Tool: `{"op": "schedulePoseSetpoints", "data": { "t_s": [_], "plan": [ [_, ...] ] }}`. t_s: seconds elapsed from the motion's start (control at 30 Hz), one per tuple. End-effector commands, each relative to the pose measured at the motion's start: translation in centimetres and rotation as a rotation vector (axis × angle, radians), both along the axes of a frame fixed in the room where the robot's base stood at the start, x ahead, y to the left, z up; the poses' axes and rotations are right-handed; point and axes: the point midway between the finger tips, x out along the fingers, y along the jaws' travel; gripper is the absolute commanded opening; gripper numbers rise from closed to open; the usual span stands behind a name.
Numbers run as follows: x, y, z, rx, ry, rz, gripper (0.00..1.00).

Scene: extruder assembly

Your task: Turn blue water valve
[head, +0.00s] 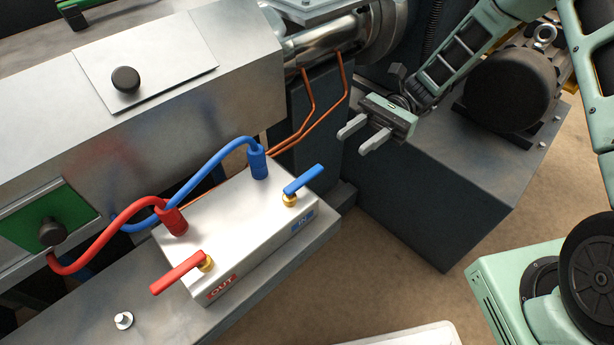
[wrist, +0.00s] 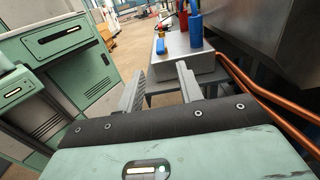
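The blue water valve handle (head: 303,180) is a flat blue lever on a brass stem. It sits on the right end of a white metal box (head: 235,230), above a blue label. In the wrist view the blue valve handle (wrist: 160,46) shows small, ahead of the fingers. My gripper (head: 360,138) is open and empty, up and to the right of the handle, with clear space between them. In the wrist view my gripper's two fingers (wrist: 160,88) stand apart with the box beyond them.
A red valve handle (head: 177,272) sits at the box's left end above an OUT label. A blue hose (head: 215,165) and a red hose (head: 110,235) plug into the box top. Copper pipes (head: 310,100) run behind it. Brown floor (head: 400,265) is open at front right.

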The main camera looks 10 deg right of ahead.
Motion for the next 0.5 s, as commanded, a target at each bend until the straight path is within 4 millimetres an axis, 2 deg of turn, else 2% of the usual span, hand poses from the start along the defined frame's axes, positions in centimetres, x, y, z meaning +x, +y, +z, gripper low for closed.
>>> {"op": "schedulePoseSetpoints", "data": {
  "t_s": [0.1,0.5],
  "plan": [
    [-1.6,2.2,0.0,0.000,0.001,0.006,0.36],
    [-6.1,8.9,-0.1,-0.001,-0.001,0.006,0.36]
  ]
}}
